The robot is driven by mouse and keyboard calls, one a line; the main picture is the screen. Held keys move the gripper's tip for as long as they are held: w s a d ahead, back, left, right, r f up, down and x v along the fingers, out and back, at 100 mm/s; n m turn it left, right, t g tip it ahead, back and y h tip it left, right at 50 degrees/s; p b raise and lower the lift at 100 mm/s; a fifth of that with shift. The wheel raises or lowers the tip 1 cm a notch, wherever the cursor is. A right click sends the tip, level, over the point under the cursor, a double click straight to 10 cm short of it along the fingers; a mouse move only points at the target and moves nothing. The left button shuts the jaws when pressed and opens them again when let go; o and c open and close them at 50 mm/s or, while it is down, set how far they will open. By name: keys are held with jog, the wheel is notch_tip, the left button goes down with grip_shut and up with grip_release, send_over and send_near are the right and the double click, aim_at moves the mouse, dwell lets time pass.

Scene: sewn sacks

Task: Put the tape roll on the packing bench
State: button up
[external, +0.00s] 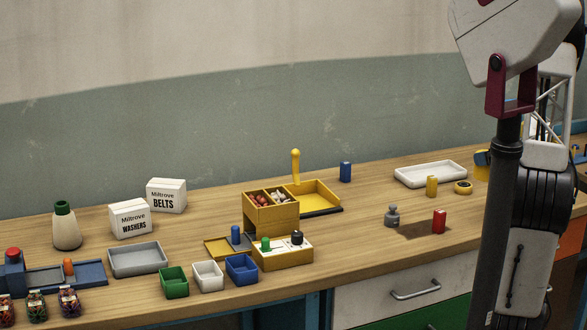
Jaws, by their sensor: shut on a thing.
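A low yellow ring with a dark centre (463,187) lies flat on the wooden bench (350,255) at the right, beside a yellow cylinder (432,186). It looks like a roll of tape, but it is too small to be sure. My arm fills the right edge of the external view. My gripper cannot be made out, so what it holds is hidden. Part of a yellow and blue thing (482,164) shows just left of my arm; the rest of it is hidden.
A white tray (430,174), a grey weight (392,216) and a red block (439,221) stand at the right. A yellow organiser (270,216) is mid-bench. Bins, boxes (130,218) and jars crowd the left. Bare wood lies between the organiser and the weight.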

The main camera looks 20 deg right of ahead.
notch_tip(320, 180, up, 8)
jog(key=shift+w+r, duration=0.1)
jog(key=shift+r, duration=0.1)
jog(key=w+a+r+n+g+y, duration=0.1)
jog(key=w+a+n+g+y, duration=0.4)
jog(key=w+a, duration=2.2)
jog(key=w+a+f+n+g+y, duration=0.1)
jog(key=w+a+n+g+y, duration=0.15)
jog(key=a, duration=1.85)
jog(key=w+a+n+g+y, duration=0.2)
jog(key=w+a+n, duration=0.2)
jog(key=a, duration=1.8)
notch_tip(320, 180, down, 11)
jog(key=shift+w+d+f, duration=0.15)
jog(key=shift+w+d, duration=0.05)
jog(key=shift+d, duration=0.1)
jog(key=shift+f, duration=0.1)
notch_tip(320, 180, down, 6)
